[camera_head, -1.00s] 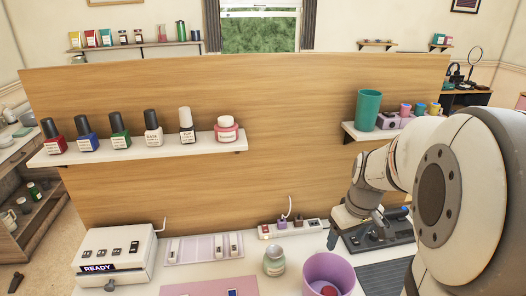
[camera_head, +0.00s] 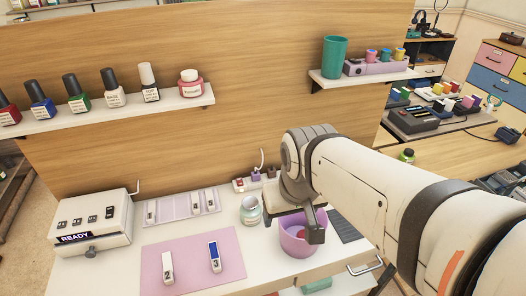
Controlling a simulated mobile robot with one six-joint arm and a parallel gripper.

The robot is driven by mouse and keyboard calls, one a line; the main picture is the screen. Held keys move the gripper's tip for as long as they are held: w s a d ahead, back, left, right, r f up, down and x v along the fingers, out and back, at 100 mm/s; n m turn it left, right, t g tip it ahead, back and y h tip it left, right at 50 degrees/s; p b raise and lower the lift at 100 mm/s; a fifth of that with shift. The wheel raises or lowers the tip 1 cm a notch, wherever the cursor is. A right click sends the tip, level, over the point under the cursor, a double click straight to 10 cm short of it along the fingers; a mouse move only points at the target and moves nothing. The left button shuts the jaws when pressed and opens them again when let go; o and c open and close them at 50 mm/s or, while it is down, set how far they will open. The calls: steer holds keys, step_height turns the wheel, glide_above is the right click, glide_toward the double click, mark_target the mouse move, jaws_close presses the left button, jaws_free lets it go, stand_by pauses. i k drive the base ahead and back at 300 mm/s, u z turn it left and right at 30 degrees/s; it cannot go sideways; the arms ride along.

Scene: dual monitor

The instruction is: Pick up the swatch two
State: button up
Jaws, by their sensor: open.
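Swatch two (camera_head: 167,268) is a small white stick marked "2". It lies on the pink mat (camera_head: 190,248) at the front of the desk. Swatch three (camera_head: 214,257), with a blue face and the mark "3", lies to its right on the same mat. My gripper (camera_head: 314,232) is to the right of both swatches, pointing down over the purple cup (camera_head: 298,241). It is open and no object shows between its fingers, though the wrist hides part of them.
A white box reading "READY" (camera_head: 100,222) stands at the left, beside a pale tray (camera_head: 180,208) with several sticks. A jar (camera_head: 250,209) stands left of the cup. Bottles line the wall shelf (camera_head: 110,115). A dark ribbed pad (camera_head: 345,226) lies right of the cup.

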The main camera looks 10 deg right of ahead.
mark_target(169, 271)
steer(key=u, duration=0.8)
steer(key=k, duration=0.95)
steer(key=u, duration=0.25)
steer(key=i, duration=1)
steer(key=z, duration=0.15)
